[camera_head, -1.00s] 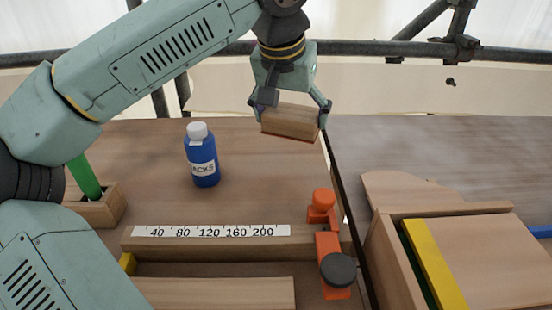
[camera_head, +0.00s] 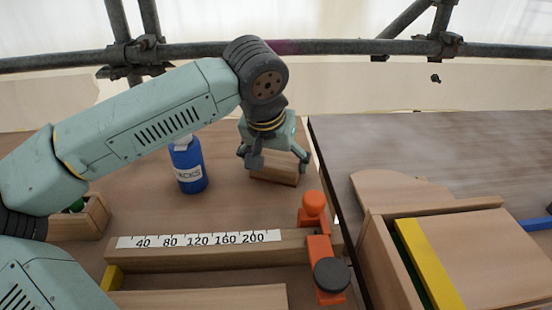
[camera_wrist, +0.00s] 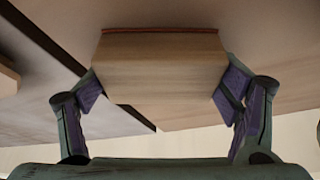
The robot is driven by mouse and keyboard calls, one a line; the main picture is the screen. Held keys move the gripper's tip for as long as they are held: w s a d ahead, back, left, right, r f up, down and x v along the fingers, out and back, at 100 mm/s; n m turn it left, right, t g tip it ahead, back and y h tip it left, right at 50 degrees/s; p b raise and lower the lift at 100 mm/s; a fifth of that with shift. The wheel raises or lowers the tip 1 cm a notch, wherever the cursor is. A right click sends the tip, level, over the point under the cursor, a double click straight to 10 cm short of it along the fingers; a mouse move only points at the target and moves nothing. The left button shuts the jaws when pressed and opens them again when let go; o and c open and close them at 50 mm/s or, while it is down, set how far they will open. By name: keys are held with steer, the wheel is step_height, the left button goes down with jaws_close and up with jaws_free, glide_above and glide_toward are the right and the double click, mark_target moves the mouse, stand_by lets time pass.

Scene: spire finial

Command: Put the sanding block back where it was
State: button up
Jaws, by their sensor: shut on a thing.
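The sanding block (camera_head: 275,169) is a small wooden block with a thin reddish layer along its bottom edge. My gripper (camera_head: 274,163) is shut on it, with a finger at each end. In the head view the block is low over the wooden table, behind the ruler fence and right of the blue bottle. I cannot tell whether it touches the table. In the wrist view the block (camera_wrist: 162,68) sits between the two fingers, its reddish layer on the far side.
A blue bottle (camera_head: 188,168) stands left of my gripper, partly behind my arm. A fence with a ruler strip (camera_head: 198,240) and an orange stop (camera_head: 318,245) lie in front. A wooden box (camera_head: 85,219) is at left. A grey-brown surface (camera_head: 430,140) lies right, beyond a dark edge.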

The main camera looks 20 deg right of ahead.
steer(key=o, duration=0.7)
steer(key=shift+f, duration=0.2)
steer(key=shift+c, duration=0.2)
steer(key=o, duration=0.4)
steer(key=shift+r, duration=0.1)
steer(key=shift+r, duration=0.25)
steer(key=v, duration=1.1)
steer(key=shift+s+a+r, duration=0.1)
steer(key=shift+a+r, duration=0.05)
steer(key=shift+r, duration=0.25)
